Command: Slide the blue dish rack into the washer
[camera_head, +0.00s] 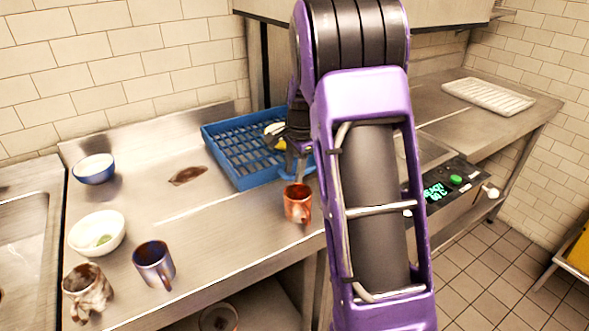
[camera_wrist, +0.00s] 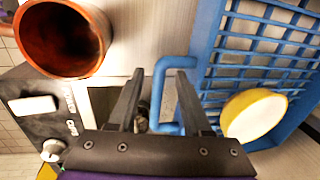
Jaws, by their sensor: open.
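The blue dish rack (camera_head: 228,160) sits flat on the steel counter, to the left of the washer, with a yellow-and-white bowl (camera_head: 276,138) in it. The rack (camera_wrist: 205,75) and bowl (camera_wrist: 254,116) also show in the wrist view. The washer has a raised steel hood (camera_head: 440,14) and a dark control panel (camera_head: 452,188) with a lit green display; my arm hides much of its opening. My gripper (camera_wrist: 160,73) is open at the near side of the rack. The rack's blue loop handle (camera_wrist: 160,88) shows between its fingers; whether they touch it I cannot tell.
A copper mug (camera_head: 298,203) stands close beside the rack and gripper. Two bowls (camera_head: 95,168) (camera_head: 97,233) and two more mugs (camera_head: 154,265) (camera_head: 87,292) stand at the left. A white rack (camera_head: 487,97) lies on the far right counter.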

